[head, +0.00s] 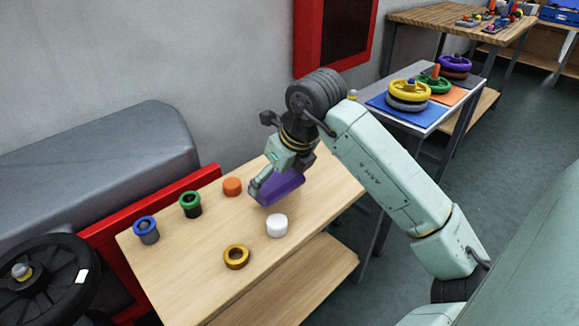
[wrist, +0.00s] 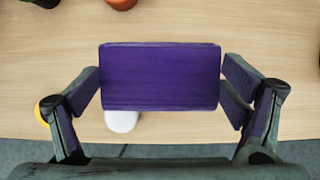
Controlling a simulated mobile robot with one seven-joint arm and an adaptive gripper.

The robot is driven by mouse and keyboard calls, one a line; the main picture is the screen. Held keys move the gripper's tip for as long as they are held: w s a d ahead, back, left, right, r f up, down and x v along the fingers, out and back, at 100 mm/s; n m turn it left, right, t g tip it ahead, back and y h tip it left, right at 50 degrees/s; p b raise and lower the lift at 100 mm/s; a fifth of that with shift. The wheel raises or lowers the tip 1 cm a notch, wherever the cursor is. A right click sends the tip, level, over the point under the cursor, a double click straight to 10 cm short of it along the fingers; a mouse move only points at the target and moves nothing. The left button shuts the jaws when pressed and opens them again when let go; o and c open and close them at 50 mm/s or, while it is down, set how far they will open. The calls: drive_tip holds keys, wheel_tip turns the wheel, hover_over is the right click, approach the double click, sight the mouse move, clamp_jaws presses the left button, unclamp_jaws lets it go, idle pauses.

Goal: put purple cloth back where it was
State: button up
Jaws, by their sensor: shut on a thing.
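The purple cloth (head: 281,187) is a folded, block-shaped bundle over the right back part of the light wooden table (head: 190,262). My gripper (head: 262,190) points down at it and is shut on it. In the wrist view the purple cloth (wrist: 160,76) lies level between the two fingers of my gripper (wrist: 160,88), one finger against each short end. It partly covers the white round piece (wrist: 122,121) in that view. I cannot tell whether its underside touches the table.
On the table stand a blue-rimmed cup (head: 146,230), a green-rimmed cup (head: 190,204), an orange cap (head: 232,187), a white cap (head: 277,225) and a gold ring (head: 236,256). A side table (head: 432,118) with coloured mats and rings stands behind. The table's right front is clear.

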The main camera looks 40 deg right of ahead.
sight(291, 173)
drive_tip(key=w+d, duration=0.1)
drive_tip(key=d, duration=0.1)
drive_tip(key=w+d+p, duration=0.1)
drive_tip(key=d, duration=0.1)
drive_tip(key=w+d, duration=0.1)
drive_tip(key=d, duration=0.1)
drive_tip(key=shift+w+d+f+p, duration=0.1)
drive_tip(key=shift+d+f+p, duration=0.1)
drive_tip(key=shift+f+p, duration=0.15)
wheel_tip(291, 173, down, 3)
drive_tip(key=shift+a+f+p, duration=0.1)
drive_tip(key=shift+f+p, duration=0.1)
drive_tip(key=shift+p, duration=0.35)
drive_tip(key=shift+f, duration=0.1)
drive_tip(key=shift+f+b, duration=0.1)
drive_tip(key=shift+b, duration=0.2)
drive_tip(key=o, duration=0.8)
drive_tip(key=shift+o, duration=0.2)
drive_tip(key=b+v, duration=0.1)
drive_tip(key=v, duration=1.1)
drive_tip(key=shift+r, duration=0.2)
